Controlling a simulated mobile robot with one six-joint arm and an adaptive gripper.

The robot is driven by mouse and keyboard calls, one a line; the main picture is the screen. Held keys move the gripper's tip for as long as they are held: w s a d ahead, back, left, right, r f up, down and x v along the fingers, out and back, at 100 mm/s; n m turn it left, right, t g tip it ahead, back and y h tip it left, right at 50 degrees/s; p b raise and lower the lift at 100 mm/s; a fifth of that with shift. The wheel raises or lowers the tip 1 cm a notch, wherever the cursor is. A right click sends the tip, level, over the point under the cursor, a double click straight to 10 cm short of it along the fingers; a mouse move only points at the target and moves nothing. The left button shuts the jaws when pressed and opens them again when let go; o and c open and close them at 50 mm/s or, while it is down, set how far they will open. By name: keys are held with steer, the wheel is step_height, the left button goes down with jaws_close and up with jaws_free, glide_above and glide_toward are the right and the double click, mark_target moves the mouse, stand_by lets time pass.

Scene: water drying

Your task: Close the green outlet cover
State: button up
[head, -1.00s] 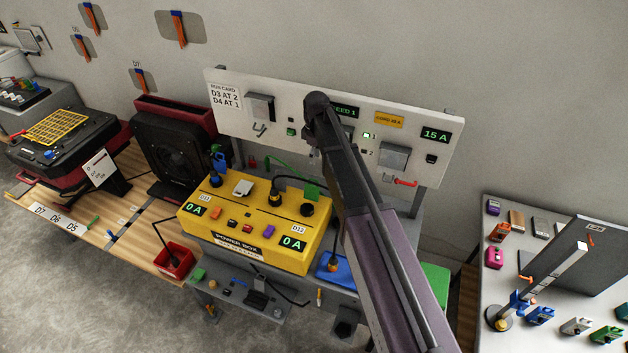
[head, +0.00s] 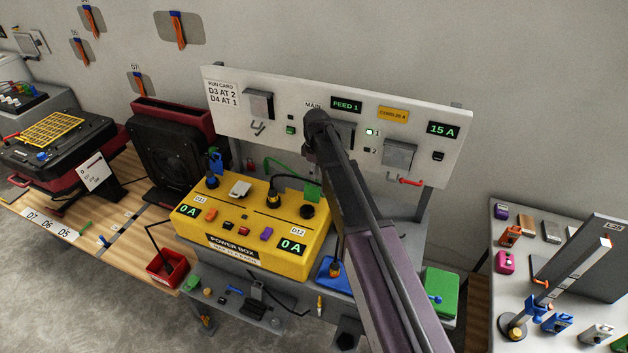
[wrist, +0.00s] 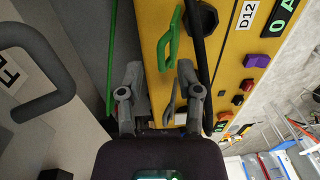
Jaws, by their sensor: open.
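The green outlet cover (head: 313,192) stands raised at the back right of the yellow power box (head: 253,252), behind a round black outlet (head: 307,211). In the wrist view the green cover (wrist: 170,37) shows nearly edge-on, ahead of my gripper (wrist: 160,84), with the dark outlet (wrist: 201,17) to its right. My gripper is open, its two fingers apart with nothing held between them. The cover lies beyond the fingertips and appears apart from them. In the head view my arm hides the gripper.
A green cable (wrist: 111,60) runs left of the fingers in the wrist view. A black plug (head: 274,197) with a cable stands beside the cover. The white panel (head: 228,118) with handles rises behind the box.

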steer(key=shift+f+b, duration=0.35)
steer(key=shift+f, duration=0.25)
jaws_close()
steer(key=shift+a, duration=0.15)
steer(key=shift+s, duration=0.1)
